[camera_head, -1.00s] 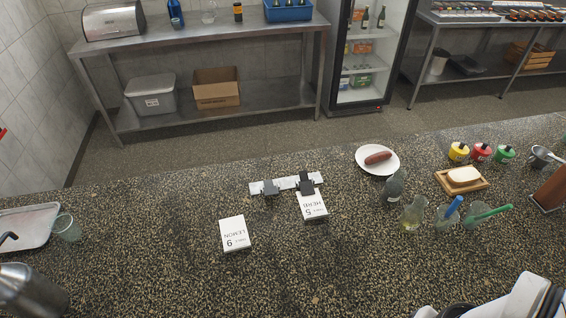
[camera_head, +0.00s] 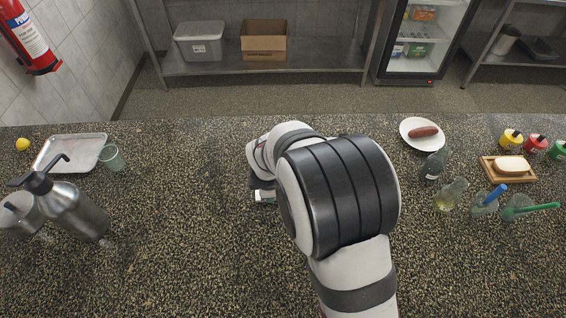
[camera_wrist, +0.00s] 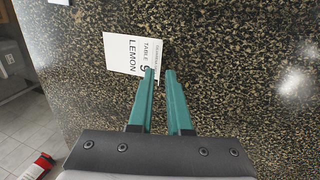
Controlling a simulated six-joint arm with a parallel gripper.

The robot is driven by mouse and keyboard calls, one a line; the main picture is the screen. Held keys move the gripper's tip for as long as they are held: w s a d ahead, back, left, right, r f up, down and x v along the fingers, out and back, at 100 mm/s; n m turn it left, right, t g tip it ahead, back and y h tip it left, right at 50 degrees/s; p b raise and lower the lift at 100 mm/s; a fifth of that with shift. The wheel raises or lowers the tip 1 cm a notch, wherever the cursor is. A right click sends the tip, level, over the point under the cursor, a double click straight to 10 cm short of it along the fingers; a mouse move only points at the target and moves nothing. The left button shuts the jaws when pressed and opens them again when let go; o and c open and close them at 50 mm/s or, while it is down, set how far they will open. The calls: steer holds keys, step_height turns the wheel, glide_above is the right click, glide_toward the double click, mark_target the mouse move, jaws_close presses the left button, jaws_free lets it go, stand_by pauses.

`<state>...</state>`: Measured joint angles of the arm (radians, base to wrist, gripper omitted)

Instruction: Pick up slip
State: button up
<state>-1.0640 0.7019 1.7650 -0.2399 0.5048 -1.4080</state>
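A white paper slip printed "TABLE 9 LEMON" (camera_wrist: 122,52) lies on the speckled counter in the wrist view. My gripper (camera_wrist: 161,70) has two teal fingers with a narrow gap between them. The left fingertip overlaps the slip's right edge in the picture. The right fingertip is just past that edge, over bare counter. I cannot tell whether either finger touches the slip. Nothing shows held. In the head view my arm hides the gripper and most of the slip area. Only a small white piece (camera_head: 264,196) shows beside it, probably the slip.
The counter's front middle is clear.

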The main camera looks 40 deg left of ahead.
mark_target(271, 204)
steer(key=x, duration=0.5)
steer(key=shift+d, duration=0.1)
jaws_close()
stand_by(1.2)
